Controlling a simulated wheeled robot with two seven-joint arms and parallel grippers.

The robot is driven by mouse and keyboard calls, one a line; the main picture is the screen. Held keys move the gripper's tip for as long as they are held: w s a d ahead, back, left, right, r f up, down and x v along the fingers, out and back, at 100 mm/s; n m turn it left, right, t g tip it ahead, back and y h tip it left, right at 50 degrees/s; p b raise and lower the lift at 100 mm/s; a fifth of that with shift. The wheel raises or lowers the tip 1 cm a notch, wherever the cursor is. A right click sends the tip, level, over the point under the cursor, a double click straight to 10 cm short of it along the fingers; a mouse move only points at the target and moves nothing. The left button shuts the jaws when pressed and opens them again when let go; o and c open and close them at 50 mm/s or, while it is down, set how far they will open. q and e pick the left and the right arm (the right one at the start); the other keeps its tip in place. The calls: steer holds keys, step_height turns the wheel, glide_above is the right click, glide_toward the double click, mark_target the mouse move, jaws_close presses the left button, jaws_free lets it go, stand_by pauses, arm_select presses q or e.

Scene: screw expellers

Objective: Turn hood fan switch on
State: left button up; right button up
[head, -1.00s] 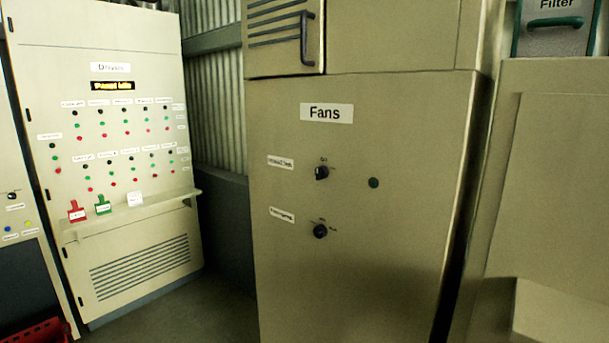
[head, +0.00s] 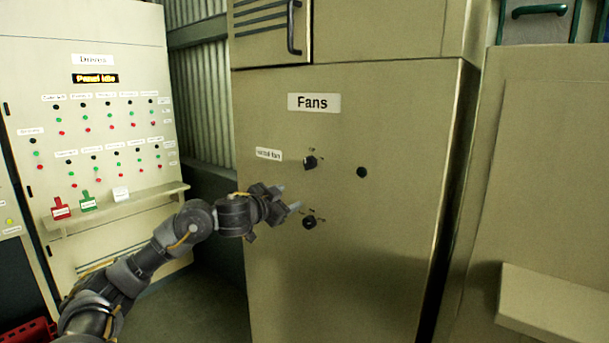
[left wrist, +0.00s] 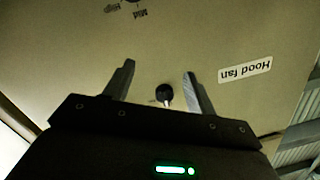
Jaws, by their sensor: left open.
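The tan cabinet (head: 400,200) marked "Fans" carries two dark rotary knobs. The upper knob (head: 310,162) sits to the right of the "Hood fan" label (head: 268,154); that label shows upside down in the left wrist view (left wrist: 245,69). The lower knob (head: 309,222) is below it. My left gripper (head: 288,197) is open and empty, in front of the panel and left of the knobs, between their heights. In the left wrist view the hood fan knob (left wrist: 164,93) shows between the two fingers, nearer the right one. The lower label is hidden by my gripper.
A round dark button (head: 361,172) sits right of the knobs. A "Drives" panel (head: 20,80) with rows of lights and a shelf (head: 150,204) stands at the left. A tan ledge (head: 555,300) juts out at the lower right.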

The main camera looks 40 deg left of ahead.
arm_select(q)
steer(key=m+t, duration=0.1)
glide_toward(306, 165)
steer(key=w+p, duration=0.1)
steer(key=w, duration=0.2)
steer(key=w+p, duration=0.1)
steer(key=w, duration=0.2)
steer(key=w+a+p, duration=0.1)
steer(key=w, duration=0.2)
steer(key=shift+f, duration=0.1)
steer(key=shift+c, duration=0.3)
steer(key=c, duration=0.9)
